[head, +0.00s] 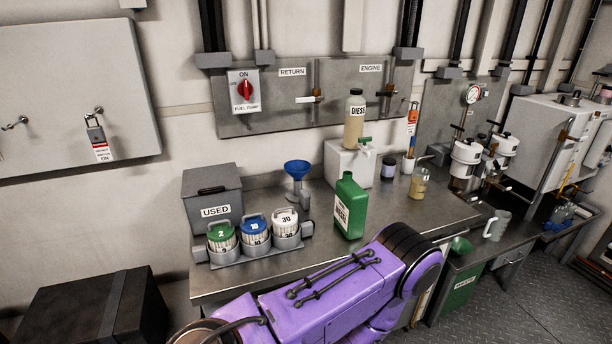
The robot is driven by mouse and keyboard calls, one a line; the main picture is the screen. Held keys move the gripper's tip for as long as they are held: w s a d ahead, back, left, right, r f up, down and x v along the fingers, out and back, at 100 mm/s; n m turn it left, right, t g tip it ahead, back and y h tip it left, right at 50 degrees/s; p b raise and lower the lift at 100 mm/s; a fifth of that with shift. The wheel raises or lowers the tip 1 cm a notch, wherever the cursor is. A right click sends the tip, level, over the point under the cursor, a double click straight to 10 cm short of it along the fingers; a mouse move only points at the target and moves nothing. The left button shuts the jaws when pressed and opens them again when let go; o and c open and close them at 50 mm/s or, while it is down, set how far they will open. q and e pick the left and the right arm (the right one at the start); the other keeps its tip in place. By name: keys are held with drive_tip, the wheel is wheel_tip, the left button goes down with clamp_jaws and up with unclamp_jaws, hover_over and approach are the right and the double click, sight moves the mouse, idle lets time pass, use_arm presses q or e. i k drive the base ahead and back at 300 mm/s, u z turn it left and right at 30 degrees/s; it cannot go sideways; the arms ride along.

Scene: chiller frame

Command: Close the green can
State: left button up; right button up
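A green can (351,208) with a white label stands upright on the metal workbench (332,253), right of its middle. Its short neck (347,175) points up. The picture is too small to tell whether a cap sits on the neck. A large purple link, which looks like part of my arm, crosses the lower middle in front of the bench. Neither of my grippers shows.
Left of the can stand a blue funnel (298,168), a grey USED box (214,194) and a rack of jars with green, blue and white lids. Behind it, a DIESEL bottle (355,122) stands on a white box (349,163). A green bin (461,284) is right.

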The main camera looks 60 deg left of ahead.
sight(351, 201)
drive_tip(key=u, duration=1.4)
